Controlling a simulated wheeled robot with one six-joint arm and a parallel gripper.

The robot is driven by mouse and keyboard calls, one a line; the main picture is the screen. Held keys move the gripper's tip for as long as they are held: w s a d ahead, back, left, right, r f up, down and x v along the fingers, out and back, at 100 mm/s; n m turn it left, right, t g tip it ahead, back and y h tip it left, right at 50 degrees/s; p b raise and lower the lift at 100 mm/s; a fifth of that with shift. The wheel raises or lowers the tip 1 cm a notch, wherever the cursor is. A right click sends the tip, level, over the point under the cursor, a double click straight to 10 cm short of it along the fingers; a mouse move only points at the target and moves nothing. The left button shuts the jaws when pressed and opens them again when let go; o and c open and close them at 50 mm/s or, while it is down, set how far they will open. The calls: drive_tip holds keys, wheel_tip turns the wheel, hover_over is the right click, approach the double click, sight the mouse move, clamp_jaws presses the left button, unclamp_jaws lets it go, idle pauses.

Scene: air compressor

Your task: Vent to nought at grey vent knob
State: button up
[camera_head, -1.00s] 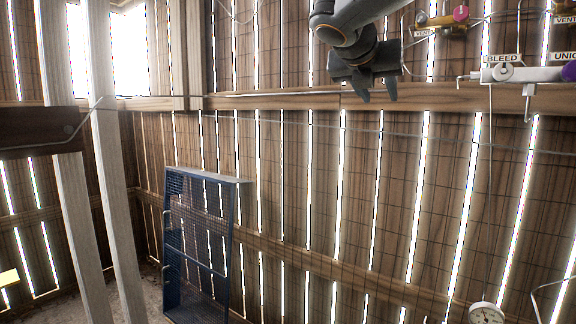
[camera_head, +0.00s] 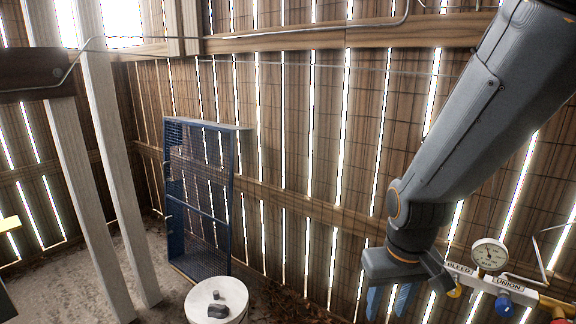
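My gripper (camera_head: 388,300) hangs fingers-down at the lower right, with its two fingers apart and nothing seen between them. Right of it is a manifold (camera_head: 482,278) with BLEED and UNION labels and a round dial gauge (camera_head: 489,254) on top. The needle reading is too small to tell. A yellow knob (camera_head: 454,292) is under the BLEED label, close to my gripper in the picture; I cannot tell whether they touch. A blue knob (camera_head: 503,305) is under UNION. No VENT label or grey vent knob can be made out now.
A white drum top (camera_head: 215,304) with small dark objects stands at the bottom. A blue mesh frame (camera_head: 202,200) leans by the slatted wall. White posts (camera_head: 118,180) stand at left. A red part (camera_head: 562,321) is cut off at the lower right corner.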

drive_tip(key=shift+s+f+m, duration=0.4)
idle(2.4)
